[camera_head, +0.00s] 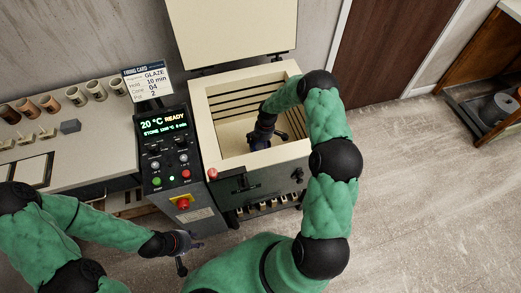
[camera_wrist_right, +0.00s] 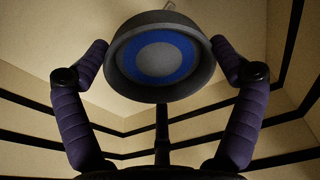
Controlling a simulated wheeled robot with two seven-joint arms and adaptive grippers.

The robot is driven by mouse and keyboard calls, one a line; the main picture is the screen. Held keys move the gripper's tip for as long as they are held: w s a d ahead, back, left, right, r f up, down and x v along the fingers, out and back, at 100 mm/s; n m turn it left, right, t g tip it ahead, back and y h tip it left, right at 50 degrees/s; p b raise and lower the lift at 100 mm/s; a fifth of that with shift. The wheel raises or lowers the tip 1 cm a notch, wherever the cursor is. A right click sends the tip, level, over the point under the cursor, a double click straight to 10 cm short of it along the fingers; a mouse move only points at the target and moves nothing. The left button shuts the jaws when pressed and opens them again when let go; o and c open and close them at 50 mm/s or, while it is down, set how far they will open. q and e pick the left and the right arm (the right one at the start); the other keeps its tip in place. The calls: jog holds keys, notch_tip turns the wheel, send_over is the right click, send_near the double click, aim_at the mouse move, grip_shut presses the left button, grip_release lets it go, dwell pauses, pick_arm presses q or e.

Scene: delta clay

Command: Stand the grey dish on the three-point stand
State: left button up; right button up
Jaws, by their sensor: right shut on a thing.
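The grey dish (camera_wrist_right: 158,57) has a blue ring on the face towards the camera in the right wrist view. My right gripper (camera_wrist_right: 158,62) is shut on it, one finger at each side of its rim. In the head view my right gripper (camera_head: 264,138) is down inside the open kiln (camera_head: 205,104), where the dish cannot be clearly made out. My left gripper (camera_head: 186,256) is empty in front of the control box, its fingers apart. The three-point stand cannot be made out; a small pale thing (camera_wrist_right: 170,5) shows just beyond the dish.
The kiln lid (camera_head: 235,30) is raised and its walls surround my right gripper closely. The control box (camera_head: 172,160) stands left of the kiln. Floor right of the kiln is clear.

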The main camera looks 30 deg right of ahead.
aim_at(261, 146)
jog(key=shift+f+b, duration=0.6)
jog(key=shift+f, duration=1.4)
jog(key=shift+r, duration=0.1)
jog(key=o, duration=0.8)
jog(key=shift+f, duration=0.2)
jog(key=shift+o, duration=0.5)
jog(key=shift+r, duration=0.15)
jog(key=shift+r, duration=0.25)
notch_tip(261, 146, up, 12)
jog(key=d+p, duration=0.1)
jog(key=p, duration=0.3)
jog(key=shift+s+d+f, duration=0.2)
jog(key=shift+d+f, duration=0.05)
jog(key=shift+d, duration=0.1)
